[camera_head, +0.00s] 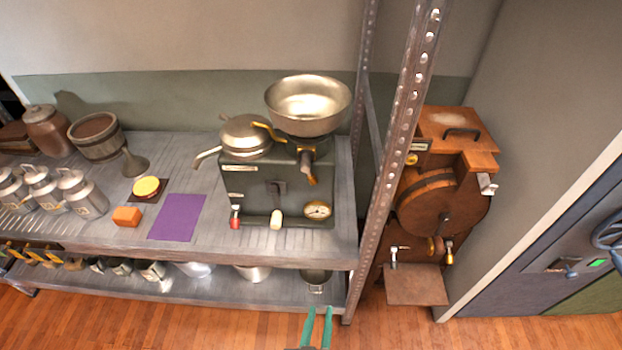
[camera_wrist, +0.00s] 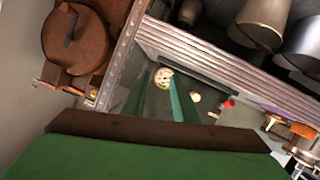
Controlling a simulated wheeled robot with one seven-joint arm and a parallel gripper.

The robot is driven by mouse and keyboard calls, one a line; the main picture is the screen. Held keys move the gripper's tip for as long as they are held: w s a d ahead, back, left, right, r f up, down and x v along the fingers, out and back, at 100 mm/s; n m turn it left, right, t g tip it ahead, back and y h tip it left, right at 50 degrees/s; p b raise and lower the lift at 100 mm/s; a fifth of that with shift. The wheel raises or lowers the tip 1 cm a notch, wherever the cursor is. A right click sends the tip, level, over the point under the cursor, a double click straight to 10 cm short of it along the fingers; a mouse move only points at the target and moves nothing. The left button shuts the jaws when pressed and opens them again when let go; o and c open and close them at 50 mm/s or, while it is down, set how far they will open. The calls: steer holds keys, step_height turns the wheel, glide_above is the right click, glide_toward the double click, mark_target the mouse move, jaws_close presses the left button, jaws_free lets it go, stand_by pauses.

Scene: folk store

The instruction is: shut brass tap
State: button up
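A dark green machine (camera_head: 250,192) stands on the grey shelf, topped by a metal bowl (camera_head: 308,105). Below the bowl is a metal spigot with a brass tip (camera_head: 312,180). A curved brass lever (camera_head: 268,131) sticks out left of it; I cannot tell which part is the tap's handle or its exact setting. My gripper (camera_head: 318,328) is low in front of the shelf, well below and apart from the machine. In the wrist view its green fingers (camera_wrist: 161,98) are spread and empty, with the machine's gauge (camera_wrist: 163,77) seen beyond them.
A perforated metal post (camera_head: 395,150) rises right of the machine. A brown wooden machine (camera_head: 440,195) stands beyond it. A purple mat (camera_head: 177,217), orange block (camera_head: 127,216) and milk cans (camera_head: 82,193) are on the shelf's left. Open floor lies in front.

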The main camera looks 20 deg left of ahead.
steer(key=w+a+r+h, duration=0.1)
steer(key=w+a+r, duration=0.25)
steer(key=w, duration=0.55)
steer(key=m+t+h, duration=0.3)
steer(key=h, duration=0.2)
glide_toward(310, 182)
steer(key=x, duration=1.1)
steer(key=shift+d, duration=0.15)
steer(key=shift+c, duration=0.6)
